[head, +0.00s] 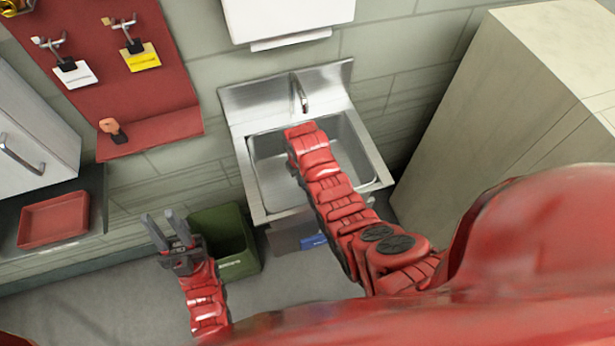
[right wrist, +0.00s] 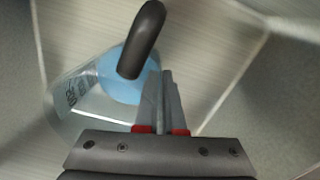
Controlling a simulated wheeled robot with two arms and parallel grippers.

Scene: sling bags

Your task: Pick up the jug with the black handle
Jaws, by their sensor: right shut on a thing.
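The jug (right wrist: 85,103) is clear, with dark printed marks on its side, a round light blue area and a black handle (right wrist: 143,38). It shows in the right wrist view, tilted in the picture. My right gripper (right wrist: 162,78) is shut on the jug at the handle's lower end; the exact contact is hard to see. In the head view my right arm reaches over the sink, and its gripper and the jug are hidden. My left gripper (head: 166,226) is open and empty, left of the green bin.
A steel sink (head: 262,178) with a tap (head: 300,92) is on the wall. A green bin (head: 238,254) stands below left. A red tray (head: 54,219) lies on the left counter. A tall pale cabinet (head: 500,110) bounds the right side. A red hook board (head: 155,90) hangs left.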

